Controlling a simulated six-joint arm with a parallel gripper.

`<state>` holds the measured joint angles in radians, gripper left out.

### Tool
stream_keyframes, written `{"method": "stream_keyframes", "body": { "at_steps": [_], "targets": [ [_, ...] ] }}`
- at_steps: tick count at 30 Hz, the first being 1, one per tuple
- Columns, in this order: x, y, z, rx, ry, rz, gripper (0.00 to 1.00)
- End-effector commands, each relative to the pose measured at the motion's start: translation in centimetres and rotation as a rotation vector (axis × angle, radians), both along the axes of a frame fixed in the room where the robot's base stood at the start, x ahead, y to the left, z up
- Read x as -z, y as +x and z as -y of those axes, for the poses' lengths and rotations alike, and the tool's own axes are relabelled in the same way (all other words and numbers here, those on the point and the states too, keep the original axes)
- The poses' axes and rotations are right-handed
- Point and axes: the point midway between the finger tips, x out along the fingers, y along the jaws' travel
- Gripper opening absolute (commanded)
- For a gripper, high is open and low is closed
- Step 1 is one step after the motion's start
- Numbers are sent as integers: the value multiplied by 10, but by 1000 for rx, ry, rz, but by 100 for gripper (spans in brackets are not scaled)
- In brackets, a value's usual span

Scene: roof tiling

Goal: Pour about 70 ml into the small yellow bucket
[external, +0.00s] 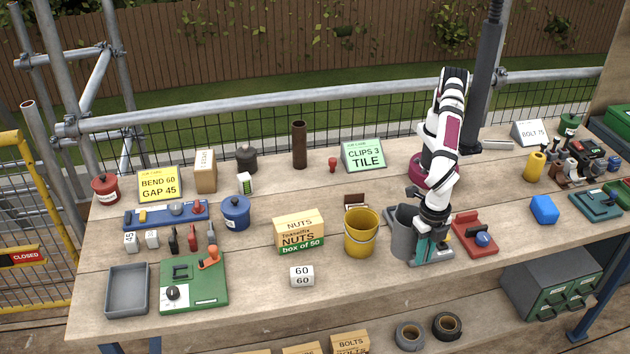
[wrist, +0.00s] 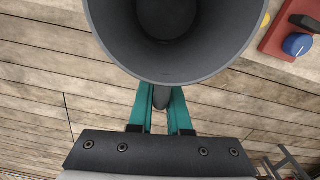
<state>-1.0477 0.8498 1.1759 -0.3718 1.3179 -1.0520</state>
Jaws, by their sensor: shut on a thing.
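The small yellow bucket (external: 360,234) stands upright on the bench, with a thin wire handle. A grey jug (external: 403,240) stands just to its right in the external view, upright. My gripper (external: 430,250) is on the jug's right side. In the wrist view my gripper's teal fingers (wrist: 162,108) are shut on the jug's handle (wrist: 162,98). The open mouth of the jug (wrist: 165,50) faces the wrist camera and its inside looks dark grey. I cannot tell how much is in it. A sliver of yellow shows at the wrist view's top right.
A red tool with a blue knob (external: 475,236) is close to the right of my gripper. A nuts box (external: 299,234) and a white block marked 60 (external: 302,277) are left of the bucket. The bench front before the bucket is clear.

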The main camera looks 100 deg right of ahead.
Motion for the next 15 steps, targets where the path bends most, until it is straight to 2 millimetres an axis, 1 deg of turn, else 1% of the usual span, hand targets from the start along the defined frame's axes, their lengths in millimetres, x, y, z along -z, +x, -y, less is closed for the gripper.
{"method": "stream_keyframes", "body": {
  "at_steps": [3,6,9,15],
  "targets": [
    [21,0,1,1,-2,-2,0],
    [33,0,0,0,0,0,0],
    [37,0,0,0,1,-1,0],
    [37,0,0,2,2,0,0]
  ]
}}
